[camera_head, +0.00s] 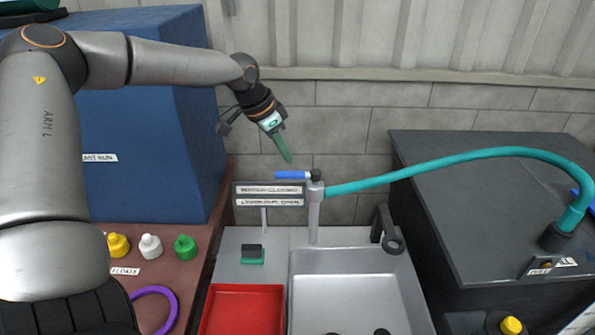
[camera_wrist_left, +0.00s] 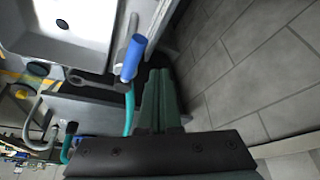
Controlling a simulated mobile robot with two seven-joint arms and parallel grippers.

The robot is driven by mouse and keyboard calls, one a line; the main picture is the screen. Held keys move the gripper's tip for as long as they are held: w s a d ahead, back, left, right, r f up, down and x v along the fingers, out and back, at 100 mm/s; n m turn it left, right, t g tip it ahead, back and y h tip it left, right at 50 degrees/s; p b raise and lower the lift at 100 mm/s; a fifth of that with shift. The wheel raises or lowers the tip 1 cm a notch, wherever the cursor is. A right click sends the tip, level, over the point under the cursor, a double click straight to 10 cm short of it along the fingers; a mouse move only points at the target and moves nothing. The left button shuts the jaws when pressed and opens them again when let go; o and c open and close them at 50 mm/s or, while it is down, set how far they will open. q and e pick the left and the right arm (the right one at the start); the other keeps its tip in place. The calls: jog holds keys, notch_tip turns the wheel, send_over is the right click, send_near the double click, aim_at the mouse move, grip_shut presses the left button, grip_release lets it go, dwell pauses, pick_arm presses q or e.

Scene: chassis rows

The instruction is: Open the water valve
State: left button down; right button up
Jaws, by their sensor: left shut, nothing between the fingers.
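The water valve has a blue lever handle (camera_head: 292,175) on top of a grey standpipe (camera_head: 314,215) behind the sink. The lever points left in the head view, above a labelled sign plate. In the left wrist view the blue handle (camera_wrist_left: 133,57) shows to the left of the fingers. My left gripper (camera_head: 288,158) is shut and empty, its green fingers pointing down just above and behind the lever, apparently apart from it. It also shows in the left wrist view (camera_wrist_left: 158,75). My right gripper is not in view.
A teal hose (camera_head: 440,165) runs from the standpipe to a dark cabinet (camera_head: 470,220) at right. The sign plate (camera_head: 270,194) stands before the lever. A grey sink (camera_head: 350,300) and red tray (camera_head: 243,310) lie in front. A blue box (camera_head: 150,130) stands left; a block wall is behind.

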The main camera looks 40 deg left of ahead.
aim_at(296, 175)
pick_arm(q)
jog(key=shift+f, duration=0.1)
notch_tip(296, 175, down, 3)
jog(key=shift+f+b, duration=0.2)
jog(key=shift+b, duration=0.75)
jog(key=shift+s+d+p, duration=0.4)
jog(key=shift+s+d, duration=0.2)
jog(key=shift+s, duration=0.1)
